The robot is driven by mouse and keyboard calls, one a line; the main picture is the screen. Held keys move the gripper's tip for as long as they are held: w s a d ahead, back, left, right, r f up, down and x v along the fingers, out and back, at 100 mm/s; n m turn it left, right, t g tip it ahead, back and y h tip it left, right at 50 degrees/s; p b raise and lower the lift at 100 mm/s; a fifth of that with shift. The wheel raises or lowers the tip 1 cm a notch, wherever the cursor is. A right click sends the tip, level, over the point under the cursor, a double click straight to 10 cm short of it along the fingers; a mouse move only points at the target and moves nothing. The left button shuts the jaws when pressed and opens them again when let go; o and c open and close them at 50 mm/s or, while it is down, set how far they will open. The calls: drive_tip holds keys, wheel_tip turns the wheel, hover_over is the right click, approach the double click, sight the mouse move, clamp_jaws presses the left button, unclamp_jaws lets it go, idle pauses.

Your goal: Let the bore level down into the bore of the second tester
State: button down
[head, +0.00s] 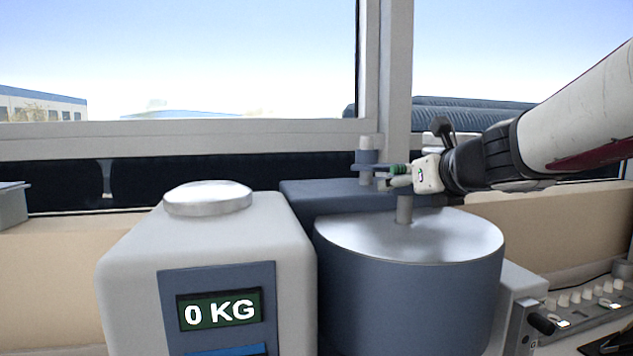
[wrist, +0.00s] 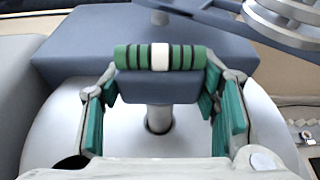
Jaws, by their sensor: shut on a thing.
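The bore level has a green vial with dark bands and a white middle on a grey-blue block, with a grey stem below; it shows in the wrist view (wrist: 160,88). In the head view its stem (head: 404,209) stands upright over the silver top. The second tester (head: 408,285) is a blue-grey drum with that silver top, which also shows in the wrist view (wrist: 50,125). The stem's foot is at the dark-edged bore (wrist: 150,127); how deep it sits cannot be told. My gripper (head: 392,177) is shut on the block, its green-padded fingers at either end in the wrist view (wrist: 160,90).
A white unit (head: 210,250) reading 0 KG, with a silver disc on top, stands close to the drum's left. A dark blue housing (head: 310,190) is behind, with a grey cylinder (head: 367,152) above. A panel with knobs (head: 590,300) lies at right. The window frame rises behind.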

sight(409, 207)
idle(0.3)
drive_tip(key=shift+f+b, duration=1.75)
drive_tip(key=shift+f, duration=0.4)
drive_tip(key=c, duration=0.5)
unclamp_jaws()
drive_tip(key=v, duration=1.2)
